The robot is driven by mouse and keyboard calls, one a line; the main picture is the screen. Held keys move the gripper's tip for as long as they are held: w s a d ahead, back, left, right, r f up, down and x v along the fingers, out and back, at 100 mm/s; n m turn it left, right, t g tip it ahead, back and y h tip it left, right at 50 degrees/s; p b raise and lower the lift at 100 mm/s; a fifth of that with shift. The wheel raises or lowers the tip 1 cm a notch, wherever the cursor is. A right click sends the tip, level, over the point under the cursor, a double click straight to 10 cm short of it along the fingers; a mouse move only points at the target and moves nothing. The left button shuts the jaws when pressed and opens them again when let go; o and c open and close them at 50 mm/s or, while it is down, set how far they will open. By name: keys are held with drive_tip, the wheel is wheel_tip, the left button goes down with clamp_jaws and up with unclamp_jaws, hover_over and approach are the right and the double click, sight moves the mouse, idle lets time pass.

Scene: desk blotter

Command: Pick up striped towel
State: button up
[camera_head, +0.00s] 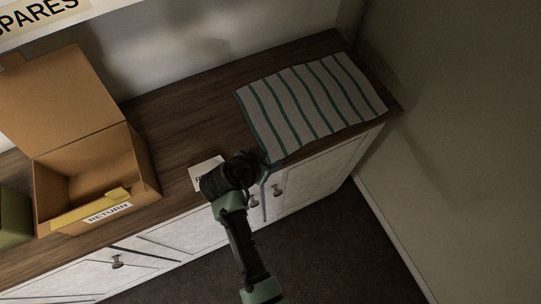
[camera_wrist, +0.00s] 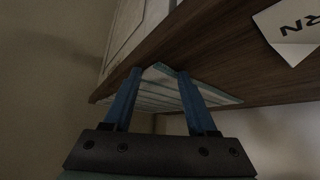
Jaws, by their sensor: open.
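The striped towel (camera_head: 310,100) is pale grey with dark green stripes. It lies flat on the right end of the wooden counter top, its near edge along the counter's front edge. My gripper (camera_head: 268,168) is at the towel's near left corner. In the wrist view, my gripper (camera_wrist: 160,71) has its two blue fingers apart, with a corner of the towel (camera_wrist: 160,88) showing between and beyond them. Whether the fingers touch the cloth cannot be told. My wrist hides a little of the counter beside that corner.
A cardboard box (camera_head: 148,178) with a RETURN label stands open at the left of the counter (camera_head: 185,110). A white card (camera_head: 204,172) lies beside my wrist and also shows in the wrist view (camera_wrist: 290,28). Cabinet doors with knobs (camera_head: 277,190) are below; a wall closes the right.

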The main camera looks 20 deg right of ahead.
clamp_jaws()
idle(0.3)
idle(0.3)
wheel_tip(320, 180, up, 12)
drive_tip(key=p, duration=1)
drive_tip(key=shift+r, duration=0.1)
wheel_tip(320, 180, up, 36)
drive_tip(key=p, duration=1)
drive_tip(key=shift+p, duration=0.3)
